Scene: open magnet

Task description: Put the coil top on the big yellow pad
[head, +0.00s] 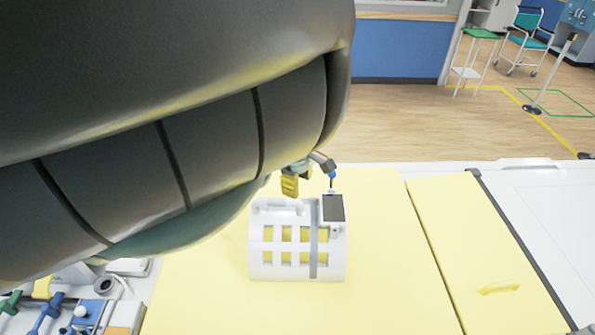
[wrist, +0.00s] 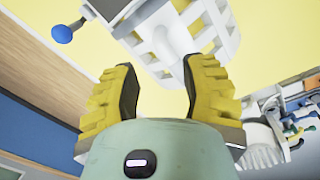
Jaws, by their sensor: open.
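The coil top (head: 297,262) is a white, arched, cage-like shell with several window openings, a grey strap and a handle on its top. In the head view it stands upright on the big yellow pad (head: 385,290). A small box with a dark panel (head: 333,208) sits at its top right. My gripper (head: 290,184) is just above the coil's far edge, apart from it as far as I can tell. In the wrist view my gripper (wrist: 160,68) has its two yellow fingers spread with nothing between them. Part of the coil top (wrist: 197,25) shows beyond the fingertips.
A smaller yellow pad (head: 470,250) lies to the right, past a narrow gap. Several tools and a blue box (head: 88,312) crowd the lower left. A short stalk with a blue ball (head: 332,176) shows by the coil. My arm hides the left of the head view.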

